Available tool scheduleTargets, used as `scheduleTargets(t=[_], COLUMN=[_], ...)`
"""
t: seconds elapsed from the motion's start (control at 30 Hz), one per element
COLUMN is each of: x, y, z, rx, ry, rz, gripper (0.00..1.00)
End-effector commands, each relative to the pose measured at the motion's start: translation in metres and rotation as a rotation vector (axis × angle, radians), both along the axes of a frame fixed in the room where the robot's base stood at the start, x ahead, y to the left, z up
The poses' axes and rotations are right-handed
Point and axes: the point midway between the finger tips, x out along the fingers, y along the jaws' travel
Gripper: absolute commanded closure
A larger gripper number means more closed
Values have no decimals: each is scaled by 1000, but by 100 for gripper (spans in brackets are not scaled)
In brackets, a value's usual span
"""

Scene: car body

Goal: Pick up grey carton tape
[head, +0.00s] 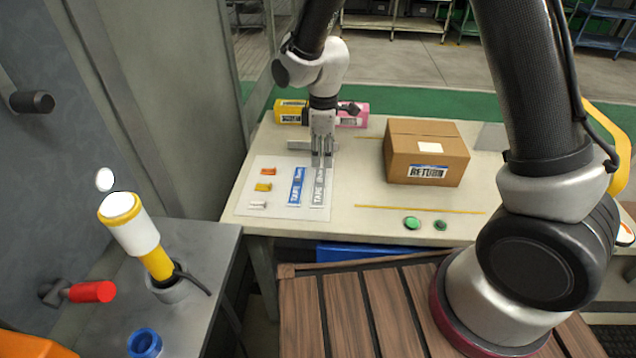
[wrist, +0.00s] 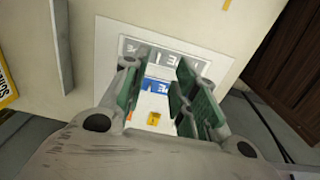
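A grey rectangle marked TAPE (head: 319,187) lies at the right side of a white sheet on the table. I cannot tell whether it is an object or a flat print. It also shows in the wrist view (wrist: 170,52), just beyond my fingertips. A blue rectangle marked TAPE (head: 297,186) lies to its left. My gripper (head: 322,161) points down over the far end of the grey rectangle. In the wrist view my gripper (wrist: 158,72) has its green-sided fingers apart, with nothing held between them. The height of the fingertips above the sheet is unclear.
A grey bar (head: 298,145) lies behind the white sheet (head: 243,208), left of my gripper. A cardboard box (head: 425,155) stands to the right. Yellow and pink boxes (head: 290,110) stand behind. Green round pieces (head: 412,222) lie near the front edge.

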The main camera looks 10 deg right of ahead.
Motion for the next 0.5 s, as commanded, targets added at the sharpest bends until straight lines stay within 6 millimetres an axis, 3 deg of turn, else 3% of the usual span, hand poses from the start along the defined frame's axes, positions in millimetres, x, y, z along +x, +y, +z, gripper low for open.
scheduleTargets(t=[0.5], x=[2], y=[3], z=[-70], rx=[-1], ry=[3], rz=[3], gripper=[71])
